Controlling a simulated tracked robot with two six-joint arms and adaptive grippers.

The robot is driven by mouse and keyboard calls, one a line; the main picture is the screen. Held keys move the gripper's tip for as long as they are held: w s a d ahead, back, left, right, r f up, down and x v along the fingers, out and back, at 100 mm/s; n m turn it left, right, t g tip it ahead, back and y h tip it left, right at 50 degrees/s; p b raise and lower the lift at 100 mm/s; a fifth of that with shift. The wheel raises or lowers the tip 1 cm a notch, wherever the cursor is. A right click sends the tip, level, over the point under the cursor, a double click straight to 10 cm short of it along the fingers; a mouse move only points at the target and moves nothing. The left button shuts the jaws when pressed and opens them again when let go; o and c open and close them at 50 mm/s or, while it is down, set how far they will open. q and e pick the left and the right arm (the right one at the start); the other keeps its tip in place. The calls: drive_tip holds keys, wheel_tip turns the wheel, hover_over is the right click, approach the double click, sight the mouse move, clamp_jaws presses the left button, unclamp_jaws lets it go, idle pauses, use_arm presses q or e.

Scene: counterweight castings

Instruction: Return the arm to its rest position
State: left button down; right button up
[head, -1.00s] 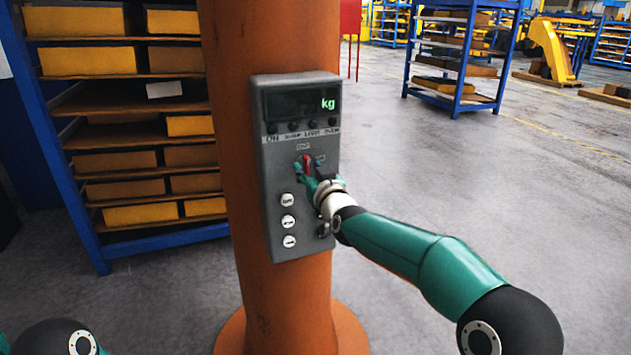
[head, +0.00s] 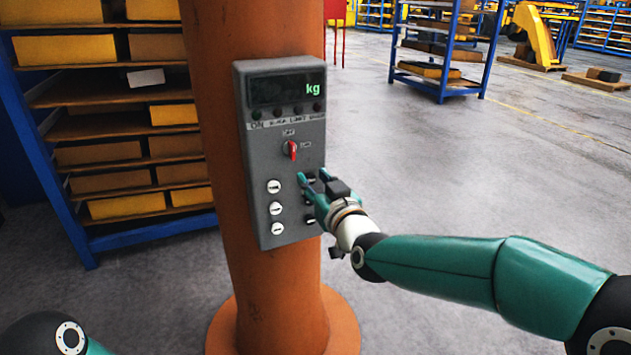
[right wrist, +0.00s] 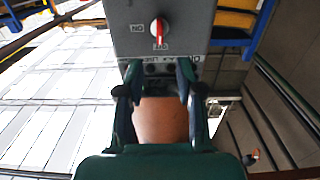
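My right gripper (head: 314,177) is in front of the lower right of a grey control box (head: 250,160), below and to the right of a red switch knob (head: 290,150). The knob stands clear of the fingers. In the right wrist view the two fingers of the right gripper (right wrist: 160,82) are apart with nothing between them, and the knob (right wrist: 159,30) shows beyond their tips. My right arm reaches in from the right, bent at the elbow. Of my left arm, only a link shows at the lower left; its gripper is out of view.
The box is fixed to an orange column (head: 285,285) with a wide round base; its display shows green "kg". A blue rack (head: 45,165) with yellow bins stands close on the left. Another blue rack (head: 440,85) stands far back.

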drive_tip(key=w+d+f+m+g+h, duration=0.1)
drive_tip(key=d+f, duration=0.2)
drive_tip(key=f, duration=0.4)
drive_tip(key=w+d+f+g+h, duration=0.1)
drive_tip(key=d+f, duration=0.2)
drive_tip(key=f, duration=0.4)
drive_tip(key=s+d+f+m+g+h, duration=0.1)
drive_tip(key=s+d+f+g, duration=0.15)
drive_tip(key=f, duration=0.65)
drive_tip(key=s+d+f+g, duration=0.15)
drive_tip(key=s+f, duration=0.25)
drive_tip(key=f, duration=0.4)
drive_tip(key=s+f+m+g, duration=0.2)
drive_tip(key=s+f+g, duration=0.3)
drive_tip(key=s+f, duration=0.9)
drive_tip(key=s+a+f+g, duration=0.1)
drive_tip(key=s+f+g, duration=0.1)
drive_tip(key=s, duration=0.7)
drive_tip(key=s+a+f+m+g+y, duration=0.1)
drive_tip(key=s+f+g, duration=0.1)
drive_tip(key=s, duration=0.6)
drive_tip(key=shift+s+a+f+m+g, duration=0.2)
drive_tip(key=shift+s+a+m+g, duration=0.15)
drive_tip(key=shift+g, duration=0.45)
